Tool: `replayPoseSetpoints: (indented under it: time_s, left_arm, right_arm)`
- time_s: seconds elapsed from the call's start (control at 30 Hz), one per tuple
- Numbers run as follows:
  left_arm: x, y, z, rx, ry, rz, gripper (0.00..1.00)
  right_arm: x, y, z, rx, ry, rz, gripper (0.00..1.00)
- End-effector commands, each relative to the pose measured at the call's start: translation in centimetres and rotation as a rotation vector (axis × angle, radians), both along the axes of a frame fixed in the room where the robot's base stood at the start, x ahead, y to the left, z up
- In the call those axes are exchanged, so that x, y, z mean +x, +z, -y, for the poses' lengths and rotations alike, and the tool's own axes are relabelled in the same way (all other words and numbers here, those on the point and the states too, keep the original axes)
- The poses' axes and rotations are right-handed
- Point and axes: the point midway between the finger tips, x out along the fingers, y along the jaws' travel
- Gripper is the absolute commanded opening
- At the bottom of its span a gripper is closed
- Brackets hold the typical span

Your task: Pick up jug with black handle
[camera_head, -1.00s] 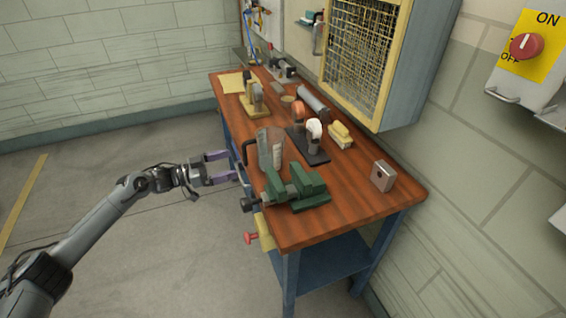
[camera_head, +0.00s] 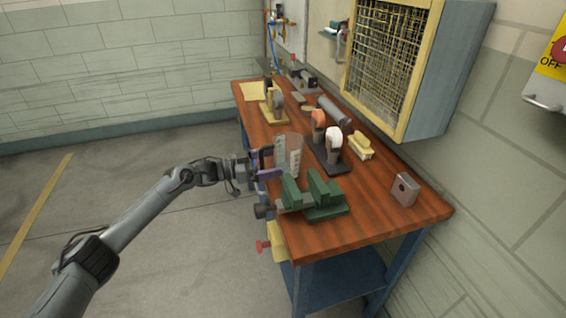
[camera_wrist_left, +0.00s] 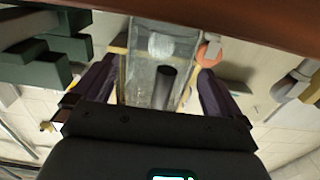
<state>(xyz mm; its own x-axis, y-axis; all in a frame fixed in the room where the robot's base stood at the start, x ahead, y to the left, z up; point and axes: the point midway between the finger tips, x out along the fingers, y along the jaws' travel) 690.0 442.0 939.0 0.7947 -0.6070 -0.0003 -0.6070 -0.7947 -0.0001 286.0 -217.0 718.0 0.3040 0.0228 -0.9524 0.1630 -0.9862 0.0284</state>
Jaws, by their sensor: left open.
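The clear jug (camera_head: 288,156) stands upright on the near-left edge of the wooden workbench, just behind the green vise. Its black handle faces left, largely covered by my gripper in the head view. My left gripper (camera_head: 268,164) is open, its two purple fingers at the handle side of the jug. In the left wrist view the jug (camera_wrist_left: 160,50) appears between the spread fingers of my gripper (camera_wrist_left: 155,88), with a dark upright shape, likely the handle (camera_wrist_left: 163,88), in the gap. I cannot tell whether the fingers touch it. My right gripper is not in view.
The green vise (camera_head: 313,198) stands close in front of the jug. A dark stand with tools (camera_head: 330,160), a yellow brush (camera_head: 361,146) and a metal block (camera_head: 404,189) are on the workbench (camera_head: 375,205). The floor left of the bench is clear.

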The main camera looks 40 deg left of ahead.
Motion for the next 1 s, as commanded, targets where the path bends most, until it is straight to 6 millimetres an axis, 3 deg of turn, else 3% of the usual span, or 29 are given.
replayPoseSetpoints:
  time_s: [0.2,0.47,0.83,1.0]
  left_arm:
    - [1.6,0.0,1.1,-0.001,0.001,0.001,1.0]
    - [1.7,0.0,1.3,0.001,0.001,-0.001,1.0]
    - [1.7,0.0,1.2,0.0,0.001,0.0,0.46]
    - [1.7,0.1,1.2,0.0,0.001,0.001,0.45]
  right_arm:
    - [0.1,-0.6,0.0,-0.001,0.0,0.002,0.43]
    - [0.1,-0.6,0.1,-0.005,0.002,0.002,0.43]
    - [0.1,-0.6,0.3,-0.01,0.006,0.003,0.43]
    - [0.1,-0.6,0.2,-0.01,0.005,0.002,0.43]
